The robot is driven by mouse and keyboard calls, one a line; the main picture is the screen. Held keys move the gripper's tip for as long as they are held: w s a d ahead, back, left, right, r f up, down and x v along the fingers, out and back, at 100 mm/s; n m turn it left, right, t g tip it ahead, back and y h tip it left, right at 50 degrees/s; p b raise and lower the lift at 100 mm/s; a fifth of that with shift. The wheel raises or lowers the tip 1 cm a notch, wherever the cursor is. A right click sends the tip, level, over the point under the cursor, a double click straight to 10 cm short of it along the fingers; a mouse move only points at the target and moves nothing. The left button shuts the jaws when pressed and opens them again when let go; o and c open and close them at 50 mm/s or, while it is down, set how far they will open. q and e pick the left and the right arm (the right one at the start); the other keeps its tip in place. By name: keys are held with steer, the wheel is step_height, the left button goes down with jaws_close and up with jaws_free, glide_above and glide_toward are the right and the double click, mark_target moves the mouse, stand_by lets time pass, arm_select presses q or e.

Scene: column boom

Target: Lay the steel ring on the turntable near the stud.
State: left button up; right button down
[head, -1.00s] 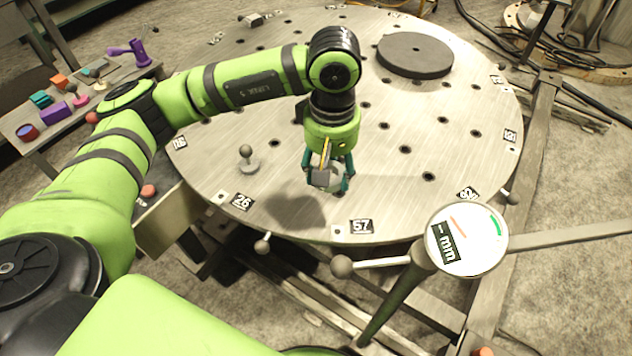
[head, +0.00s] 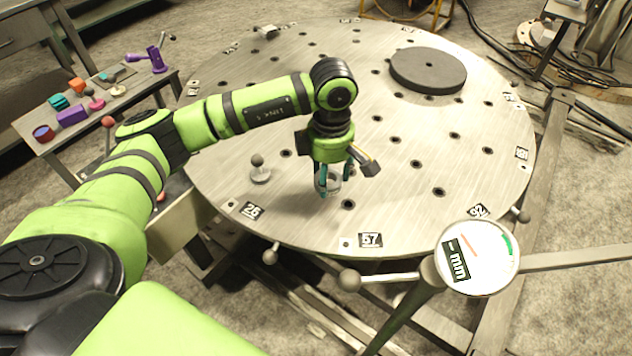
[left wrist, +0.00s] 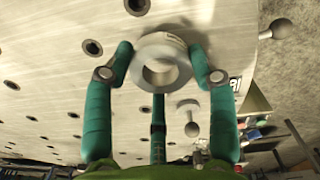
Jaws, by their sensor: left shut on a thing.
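My left gripper (head: 328,188) points down over the front left part of the steel turntable (head: 310,95). Its teal fingers are shut on the steel ring (head: 334,183), a pale ring partly hidden by the fingers. In the left wrist view the ring (left wrist: 181,70) sits between the fingertips, its hole facing the camera. I cannot tell whether it touches the plate. The stud (head: 259,170), a ball-topped post on a round base, stands to the left of the gripper, apart from it. It also shows in the left wrist view (left wrist: 191,128). My right gripper is not in view.
A dark disc (head: 428,70) lies at the turntable's back right. Ball-ended handles stick out from the rim. A dial gauge (head: 477,257) stands at the front right. A side bench at left holds a purple block (head: 72,115) and several small parts. The plate around the stud is clear.

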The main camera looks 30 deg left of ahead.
mark_target(316, 195)
arm_select(q)
steer(key=a, duration=0.1)
steer(key=a+f, duration=0.1)
steer(key=a, duration=0.1)
steer(key=shift+w+f, duration=0.2)
steer(key=shift+f, duration=0.15)
steer(key=shift+f+p, duration=0.55)
steer(key=shift+f, duration=1.5)
steer(key=shift+f, duration=0.1)
steer(key=o, duration=1.5)
steer(key=shift+c, duration=0.2)
steer(key=shift+r, duration=0.25)
step_height(316, 195, up, 12)
steer(key=b, duration=0.1)
steer(key=shift+f, duration=0.15)
